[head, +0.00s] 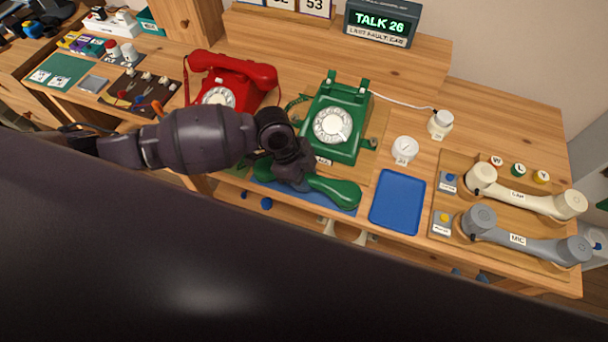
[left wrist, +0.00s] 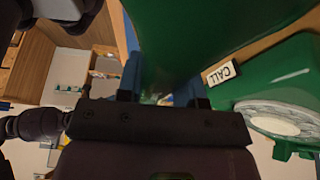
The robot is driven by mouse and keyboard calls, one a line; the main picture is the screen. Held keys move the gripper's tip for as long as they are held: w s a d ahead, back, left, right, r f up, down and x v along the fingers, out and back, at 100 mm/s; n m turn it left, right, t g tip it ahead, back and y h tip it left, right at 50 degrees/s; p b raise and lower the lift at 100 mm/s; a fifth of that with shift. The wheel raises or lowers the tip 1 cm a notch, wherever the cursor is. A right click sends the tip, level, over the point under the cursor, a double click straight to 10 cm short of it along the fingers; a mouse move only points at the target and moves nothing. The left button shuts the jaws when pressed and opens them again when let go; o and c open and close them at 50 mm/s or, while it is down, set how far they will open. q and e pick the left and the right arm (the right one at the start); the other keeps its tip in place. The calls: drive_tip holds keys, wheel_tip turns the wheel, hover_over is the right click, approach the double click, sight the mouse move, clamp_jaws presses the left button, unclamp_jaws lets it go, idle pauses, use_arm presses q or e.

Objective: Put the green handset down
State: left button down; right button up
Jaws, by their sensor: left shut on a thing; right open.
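The green handset (head: 333,190) is in my left gripper (head: 293,178), which is shut on it near the middle. In the head view it is in front of the green dial phone (head: 351,142), over a blue mat (head: 312,199) near the table's front edge. I cannot tell whether it touches the mat. The phone's cradle on top is empty. In the left wrist view, the handset (left wrist: 210,30) fills the top, and the phone (left wrist: 295,75) with its dial is at the right. My right gripper is not in view.
A red phone (head: 228,83) with its handset on stands to the left. An empty blue tray (head: 398,202) lies right of the mat. Cream (head: 526,198) and grey (head: 520,240) handsets lie on a wooden board at the right. A white knob (head: 404,149) stands behind the tray.

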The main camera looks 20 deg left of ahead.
use_arm(q)
drive_tip(key=c, duration=0.9)
unclamp_jaws()
drive_tip(key=shift+o, duration=0.6)
drive_tip(key=shift+a+r, duration=0.1)
drive_tip(key=shift+r, duration=0.15)
drive_tip(key=p+v, duration=0.1)
drive_tip(key=v, duration=1)
drive_tip(key=shift+a+r, duration=0.15)
drive_tip(key=shift+r, duration=0.1)
use_arm(e)
drive_tip(key=shift+r, duration=0.55)
drive_tip(key=shift+s+f, duration=0.1)
drive_tip(key=shift+s+f, duration=0.1)
drive_tip(key=shift+s, duration=0.2)
use_arm(q)
drive_tip(key=shift+s, duration=0.1)
